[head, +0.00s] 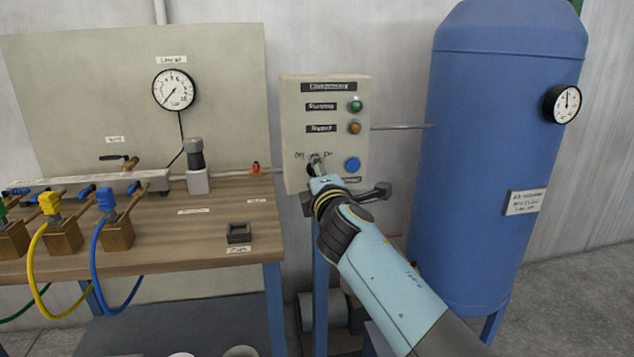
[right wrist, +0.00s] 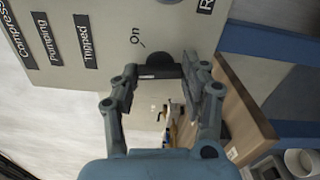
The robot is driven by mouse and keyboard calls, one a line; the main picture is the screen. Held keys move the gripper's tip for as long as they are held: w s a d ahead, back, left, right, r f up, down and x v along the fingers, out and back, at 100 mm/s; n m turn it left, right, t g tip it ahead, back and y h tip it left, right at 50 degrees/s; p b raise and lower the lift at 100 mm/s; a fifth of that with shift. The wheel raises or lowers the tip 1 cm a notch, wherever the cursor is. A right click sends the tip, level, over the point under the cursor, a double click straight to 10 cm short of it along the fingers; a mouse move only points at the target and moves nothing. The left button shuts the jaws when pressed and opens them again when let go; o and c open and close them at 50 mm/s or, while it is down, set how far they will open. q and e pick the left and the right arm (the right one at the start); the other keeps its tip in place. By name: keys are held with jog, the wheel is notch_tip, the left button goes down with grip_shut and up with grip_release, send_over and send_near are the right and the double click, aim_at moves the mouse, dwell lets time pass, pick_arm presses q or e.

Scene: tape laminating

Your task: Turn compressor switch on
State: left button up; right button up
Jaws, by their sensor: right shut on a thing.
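In the right wrist view the black switch knob (right wrist: 158,59) shows between my fingertips, near the "On" label (right wrist: 136,37). My right gripper (head: 317,163) is shut on the switch; it also shows in the right wrist view (right wrist: 160,75). Which mark the knob points to I cannot tell. My left gripper is out of view.
The blue tank (head: 480,150) with a gauge (head: 562,104) stands right of the box. The wooden bench (head: 150,235) on the left carries valves, colored hoses, a regulator (head: 197,165) and a small black tray (head: 239,233). A large gauge (head: 174,90) hangs above it.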

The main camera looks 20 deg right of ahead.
aim_at(313, 121)
jog(key=m+b, duration=0.5)
jog(key=m, duration=0.5)
jog(key=shift+f+m+b, duration=0.15)
jog(key=shift+m+b, duration=0.15)
jog(key=shift+b, duration=0.1)
dwell(0.4)
jog(key=o, duration=1.2)
jog(key=shift+c, duration=0.2)
notch_tip(313, 121, up, 10)
jog(key=shift+r, duration=0.1)
